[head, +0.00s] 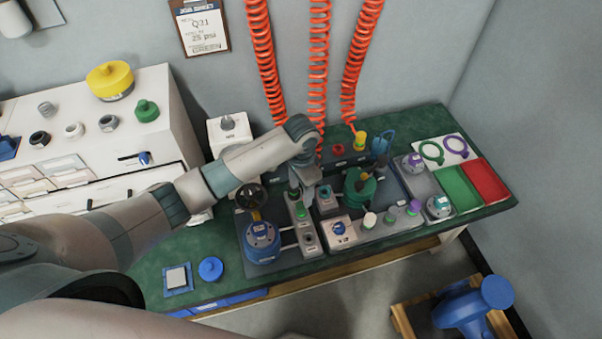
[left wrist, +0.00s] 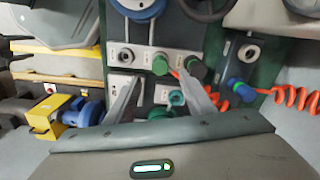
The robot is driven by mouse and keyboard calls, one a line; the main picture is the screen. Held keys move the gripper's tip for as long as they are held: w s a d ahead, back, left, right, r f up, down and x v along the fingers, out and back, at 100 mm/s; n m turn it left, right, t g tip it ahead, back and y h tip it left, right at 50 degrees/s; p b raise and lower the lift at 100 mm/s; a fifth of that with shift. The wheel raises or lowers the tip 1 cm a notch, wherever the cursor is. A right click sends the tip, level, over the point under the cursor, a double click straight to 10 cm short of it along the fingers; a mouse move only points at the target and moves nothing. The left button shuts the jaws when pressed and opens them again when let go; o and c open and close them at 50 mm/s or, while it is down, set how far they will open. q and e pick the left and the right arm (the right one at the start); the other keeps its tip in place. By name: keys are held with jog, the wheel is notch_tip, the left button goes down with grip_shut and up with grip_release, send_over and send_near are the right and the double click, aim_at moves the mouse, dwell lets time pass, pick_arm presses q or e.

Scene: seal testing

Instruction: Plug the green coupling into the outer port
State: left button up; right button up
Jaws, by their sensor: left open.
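A green coupling (head: 301,212) stands on the middle fitting of a narrow grey port block (head: 311,250). The open port at the block's front end also shows in the head view (head: 308,238). My left gripper (head: 303,192) is over the block. In the left wrist view its fingers (left wrist: 160,80) are apart and empty, with the coupling just beyond and between the tips; I cannot tell whether they touch it. My right gripper is not in view.
A blue round device (head: 262,238) stands left of the block. A dark green vessel (head: 359,187) and a white-knobbed panel (head: 340,230) stand to its right. Red coiled hoses (head: 317,70) hang behind.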

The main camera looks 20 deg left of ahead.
pick_arm(q)
notch_tip(320, 180, up, 9)
jog(key=b, duration=0.1)
jog(key=shift+f, duration=0.2)
dwell(1.0)
